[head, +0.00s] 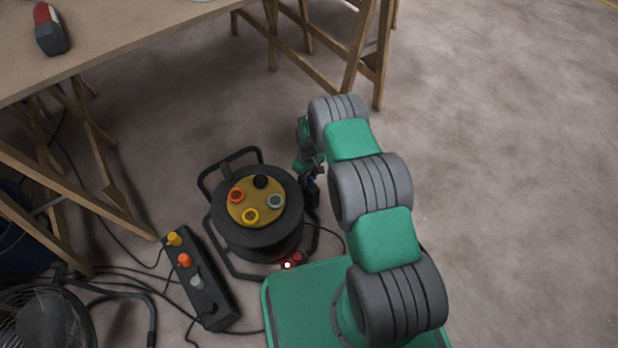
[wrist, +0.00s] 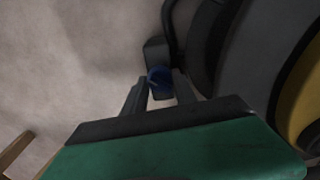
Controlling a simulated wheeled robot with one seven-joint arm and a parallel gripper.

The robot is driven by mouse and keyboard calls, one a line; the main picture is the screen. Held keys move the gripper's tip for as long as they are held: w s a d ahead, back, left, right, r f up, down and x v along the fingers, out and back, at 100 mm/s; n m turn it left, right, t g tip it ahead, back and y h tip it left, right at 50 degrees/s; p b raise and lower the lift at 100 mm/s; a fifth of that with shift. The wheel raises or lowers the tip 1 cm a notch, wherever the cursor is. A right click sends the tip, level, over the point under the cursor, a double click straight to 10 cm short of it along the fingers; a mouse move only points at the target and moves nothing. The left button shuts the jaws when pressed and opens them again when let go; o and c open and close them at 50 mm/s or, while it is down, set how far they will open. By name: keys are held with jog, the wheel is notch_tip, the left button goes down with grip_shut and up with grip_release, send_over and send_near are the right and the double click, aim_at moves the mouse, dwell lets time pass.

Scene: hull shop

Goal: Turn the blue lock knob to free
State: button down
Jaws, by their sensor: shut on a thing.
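The blue lock knob (wrist: 160,77) shows in the wrist view, against a dark block on the frame at the reel's side. My gripper (wrist: 160,92) is shut on the knob, with one dark finger on each side of it. The knob's pointer and any markings are too dark and small to read. The black cable reel (head: 262,237) stands on the floor in the head view, with a yellow face on top. It also fills the right of the wrist view (wrist: 240,50). In the head view my gripper (head: 312,190) is at the reel's right side, and my arm partly hides this spot.
A power strip (head: 212,298) with colored plugs and loose cables lies left of the reel. A fan (head: 45,318) stands at the lower left. A wooden trestle table (head: 125,40) carries a red and grey tool (head: 50,30). The floor (head: 510,170) at right is clear.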

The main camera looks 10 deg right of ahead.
aim_at(309, 177)
jog(key=n+b, duration=0.2)
jog(key=n, duration=0.1)
jog(key=shift+f+n, duration=0.1)
jog(key=shift+n, duration=0.3)
jog(key=n+b, duration=0.1)
jog(key=n, duration=0.3)
jog(key=shift+n, duration=0.3)
jog(key=n+b, duration=0.1)
jog(key=n, duration=0.3)
jog(key=shift+b, duration=0.3)
jog(key=shift+n+b, duration=0.3)
jog(key=shift+n, duration=2.1)
jog(key=c, duration=1)
grip_release()
notch_tip(309, 177, up, 8)
jog(key=p, duration=0.3)
